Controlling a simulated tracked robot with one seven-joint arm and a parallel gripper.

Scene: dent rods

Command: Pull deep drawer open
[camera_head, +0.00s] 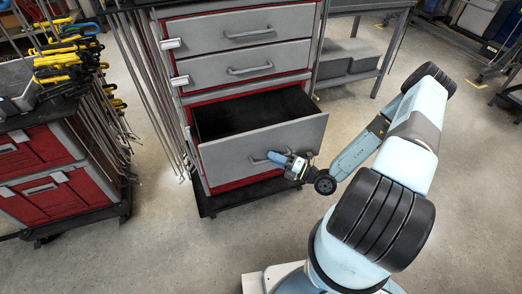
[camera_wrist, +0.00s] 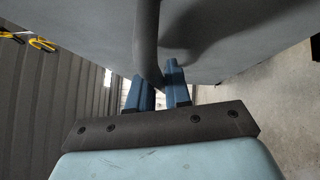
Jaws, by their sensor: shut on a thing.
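The deep drawer (camera_head: 225,157) is the bottom drawer of the red and grey cabinet in the head view. It stands pulled out, and its dark, empty-looking inside shows. My gripper (camera_head: 271,156) is at the drawer's handle (camera_head: 256,161), on the right part of the front. In the wrist view the blue fingers of my gripper (camera_wrist: 162,88) are shut on the handle bar (camera_wrist: 146,42), one finger on each side. The grey drawer front (camera_wrist: 235,30) fills the top of the wrist view.
Two shut drawers (camera_head: 245,64) sit above the deep drawer. A red tool cart (camera_head: 48,192) with yellow-handled tools stands at the left. Long thin rods (camera_head: 150,90) hang beside the cabinet. A grey bench (camera_head: 376,55) stands at the back right. The floor in front of the drawer is clear.

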